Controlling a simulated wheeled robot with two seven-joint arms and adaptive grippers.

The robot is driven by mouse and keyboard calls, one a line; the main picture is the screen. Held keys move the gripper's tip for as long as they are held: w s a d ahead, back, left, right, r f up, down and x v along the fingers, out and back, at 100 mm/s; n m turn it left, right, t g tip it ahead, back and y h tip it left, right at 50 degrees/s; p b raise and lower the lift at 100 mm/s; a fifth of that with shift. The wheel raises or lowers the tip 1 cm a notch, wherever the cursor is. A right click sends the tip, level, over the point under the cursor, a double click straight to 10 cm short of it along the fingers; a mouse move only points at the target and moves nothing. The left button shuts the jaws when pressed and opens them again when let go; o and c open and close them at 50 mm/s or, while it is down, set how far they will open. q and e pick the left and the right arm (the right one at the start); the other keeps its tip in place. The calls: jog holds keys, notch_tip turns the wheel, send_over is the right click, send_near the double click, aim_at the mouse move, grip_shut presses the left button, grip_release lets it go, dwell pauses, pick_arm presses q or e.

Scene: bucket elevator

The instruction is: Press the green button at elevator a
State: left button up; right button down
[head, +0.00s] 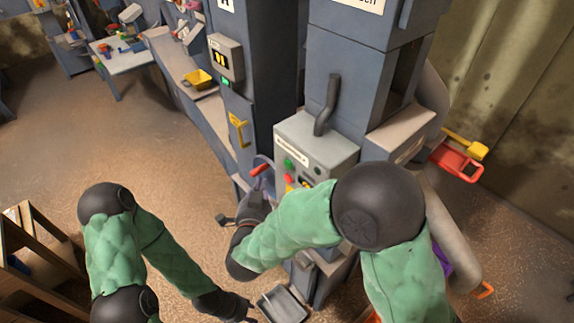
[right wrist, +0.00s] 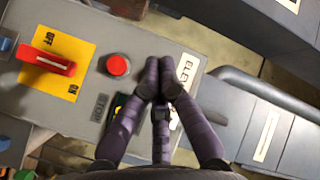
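In the head view, the grey control panel (head: 325,148) of the elevator stands centre right, with a green button (head: 288,163) on its left part. In the right wrist view, my right gripper (right wrist: 164,80) is shut and empty over the panel, fingertips together beside the white label. The green button is not clearly visible there, and the fingers cover part of the panel; I cannot tell whether they touch it. A red button (right wrist: 118,65) lies left of the fingertips. My left gripper (head: 245,310) is low near the floor; its fingers are too unclear to judge.
A red switch on a yellow ON/OFF plate (right wrist: 83,55) lies beyond the red button. A grey pipe (head: 327,105) rises from the panel top. A grey column lettered A (head: 265,60) stands behind. A wooden rack (head: 35,245) stands at left; open floor lies between.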

aim_at(288, 165)
jog(key=w+d, duration=0.3)
jog(key=d, duration=0.2)
jog(key=shift+w+b, duration=0.35)
jog(key=shift+d, duration=0.15)
dwell(1.2)
jog(key=shift+w+d, duration=0.25)
jog(key=shift+w+d+b, duration=0.25)
jog(key=shift+d+b, duration=0.1)
jog(key=shift+b, duration=0.05)
dwell(0.9)
dwell(0.3)
jog(key=shift+s+a, duration=0.5)
jog(key=shift+a, duration=0.2)
